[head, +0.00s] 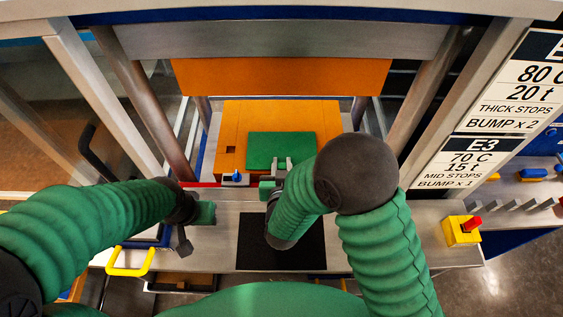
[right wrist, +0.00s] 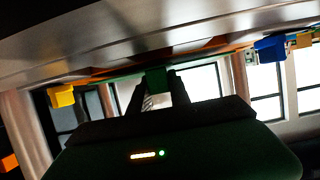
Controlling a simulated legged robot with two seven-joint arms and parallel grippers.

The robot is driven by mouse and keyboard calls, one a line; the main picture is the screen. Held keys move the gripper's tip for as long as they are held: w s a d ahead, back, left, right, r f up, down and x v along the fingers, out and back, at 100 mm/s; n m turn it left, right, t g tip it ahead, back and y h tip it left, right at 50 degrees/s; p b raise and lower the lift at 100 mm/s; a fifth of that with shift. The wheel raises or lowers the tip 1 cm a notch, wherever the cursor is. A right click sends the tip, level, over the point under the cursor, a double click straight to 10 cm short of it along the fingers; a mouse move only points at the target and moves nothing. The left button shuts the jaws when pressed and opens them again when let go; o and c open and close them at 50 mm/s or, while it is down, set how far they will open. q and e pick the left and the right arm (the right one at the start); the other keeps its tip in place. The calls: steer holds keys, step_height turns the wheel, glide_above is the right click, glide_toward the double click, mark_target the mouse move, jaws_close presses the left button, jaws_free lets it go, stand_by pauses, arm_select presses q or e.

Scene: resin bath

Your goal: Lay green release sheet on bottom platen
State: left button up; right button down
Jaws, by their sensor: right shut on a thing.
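The green release sheet (head: 281,148) is over the front right part of the orange bottom platen (head: 232,125). It looks about flat, but I cannot tell whether it rests fully on the platen. My right gripper (head: 281,165) is shut on the sheet's near edge. In the right wrist view, the fingers (right wrist: 156,88) close on a small green piece of the sheet (right wrist: 156,77). My left gripper (head: 196,214) is at the bench front, left of the black mat and away from the sheet. Its finger gap is not clear.
An orange upper platen (head: 280,77) hangs above, between steel posts. A dark mat (head: 310,245) lies on the front ledge. A blue knob (head: 235,178) is at the platen's front. A yellow button box (head: 463,231) stands right; a yellow handle (head: 130,263) is front left.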

arm_select(q)
steer(key=shift+s+d+f, duration=0.1)
steer(key=shift+s+f, duration=0.05)
steer(key=shift+s, duration=0.05)
arm_select(e)
steer(key=shift+s+f, duration=0.1)
steer(key=shift+s, duration=0.05)
arm_select(q)
steer(key=shift+s, duration=0.1)
arm_select(e)
steer(key=shift+f, duration=0.15)
arm_select(q)
steer(key=shift+f, duration=0.15)
arm_select(e)
steer(key=shift+f, duration=0.1)
steer(key=c, duration=1.2)
jaws_free()
